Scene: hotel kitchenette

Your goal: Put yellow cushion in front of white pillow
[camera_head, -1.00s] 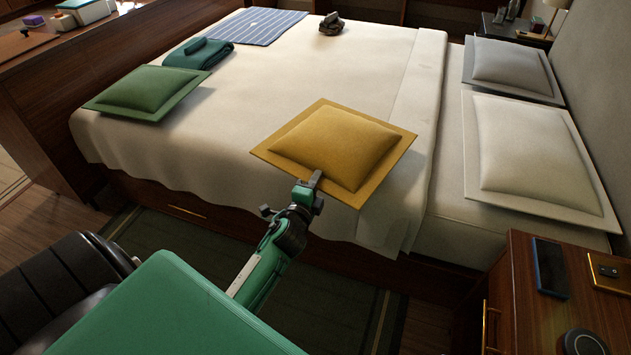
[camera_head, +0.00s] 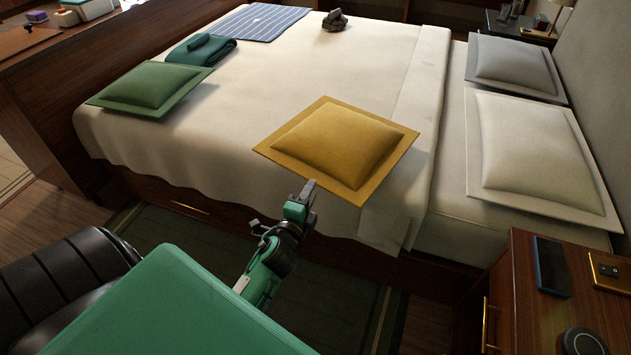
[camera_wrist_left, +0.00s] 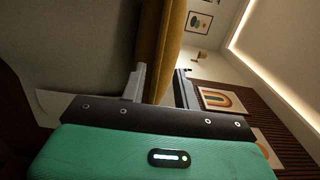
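The yellow cushion (camera_head: 338,145) lies flat on the bed's near side, its near corner by the bed edge. The white pillow (camera_head: 535,150) lies at the head of the bed on the right, apart from the cushion. My left gripper (camera_head: 307,190) is just off the cushion's near-left edge. In the left wrist view the gripper (camera_wrist_left: 160,86) has its two fingers apart, and the cushion (camera_wrist_left: 163,45) shows edge-on beyond and between them; it does not look gripped. My right gripper is not in view.
A grey pillow (camera_head: 511,66) lies behind the white one. A green cushion (camera_head: 150,90), a folded teal cloth (camera_head: 201,50), a striped cloth (camera_head: 250,23) and a dark object (camera_head: 335,20) are on the bed. A nightstand (camera_head: 530,310) stands near right. The bed between the cushions is clear.

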